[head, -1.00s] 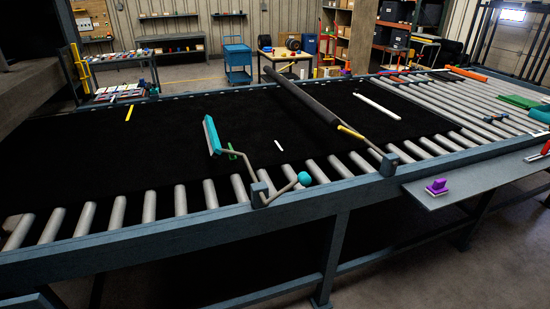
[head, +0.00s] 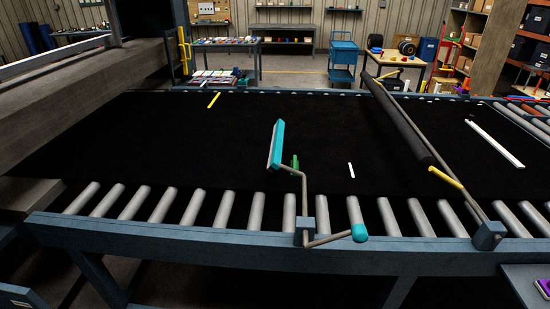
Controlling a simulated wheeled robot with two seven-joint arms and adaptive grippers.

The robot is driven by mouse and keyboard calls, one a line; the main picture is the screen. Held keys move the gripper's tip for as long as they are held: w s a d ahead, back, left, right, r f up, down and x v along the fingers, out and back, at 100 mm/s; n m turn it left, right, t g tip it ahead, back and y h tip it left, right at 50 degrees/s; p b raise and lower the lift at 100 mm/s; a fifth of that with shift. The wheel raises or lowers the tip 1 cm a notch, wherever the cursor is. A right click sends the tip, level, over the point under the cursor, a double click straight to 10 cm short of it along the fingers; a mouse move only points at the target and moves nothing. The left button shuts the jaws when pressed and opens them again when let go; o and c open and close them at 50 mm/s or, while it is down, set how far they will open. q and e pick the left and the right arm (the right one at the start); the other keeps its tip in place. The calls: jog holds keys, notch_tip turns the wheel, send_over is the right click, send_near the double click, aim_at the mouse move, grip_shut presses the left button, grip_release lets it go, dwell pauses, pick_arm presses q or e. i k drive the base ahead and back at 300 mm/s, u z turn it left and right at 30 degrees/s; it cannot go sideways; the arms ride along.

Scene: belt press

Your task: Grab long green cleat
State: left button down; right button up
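No long green cleat can be made out for certain in the head view. A small green piece (head: 295,162) shows on the black belt (head: 160,145), just behind the crank arm and partly hidden by it. A long white strip (head: 495,143) lies on the belt at the right. A short white strip (head: 351,170) lies near the middle, and a yellow strip (head: 213,100) lies near the far edge. Neither of my grippers is in view.
A teal paddle (head: 276,145) on a crank with a teal knob (head: 359,232) stands at the near rail. A dark roller bar (head: 400,120) crosses the belt at the right. Grey rollers (head: 225,208) line the near side. A grey press body (head: 80,90) stands at left.

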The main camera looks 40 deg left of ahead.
aim_at(295, 166)
jog(key=u, duration=0.8)
jog(key=i, duration=0.9)
jog(key=u, duration=0.85)
